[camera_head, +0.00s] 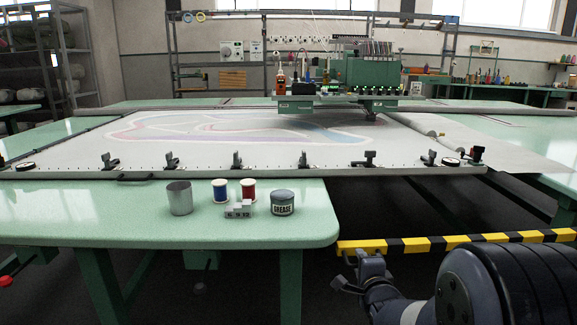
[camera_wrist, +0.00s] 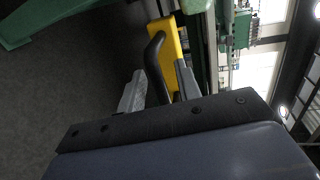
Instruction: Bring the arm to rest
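My arm (camera_head: 490,285) is folded low at the right front in the head view, beyond the green table's right edge. My gripper (camera_head: 348,271) is low beside the yellow-and-black striped bar (camera_head: 455,243). In the wrist view my gripper (camera_wrist: 158,78) has its two grey fingers apart. A dark curved bar (camera_wrist: 155,62) shows between them; I cannot tell what it belongs to, and I see no clear grip on it. A yellow part (camera_wrist: 165,38) lies beyond the fingers.
The green table (camera_head: 120,222) holds a metal cup (camera_head: 180,198), blue spool (camera_head: 220,191), red spool (camera_head: 249,190), number block (camera_head: 238,210) and grease tin (camera_head: 283,202). Dark open space lies right of the table.

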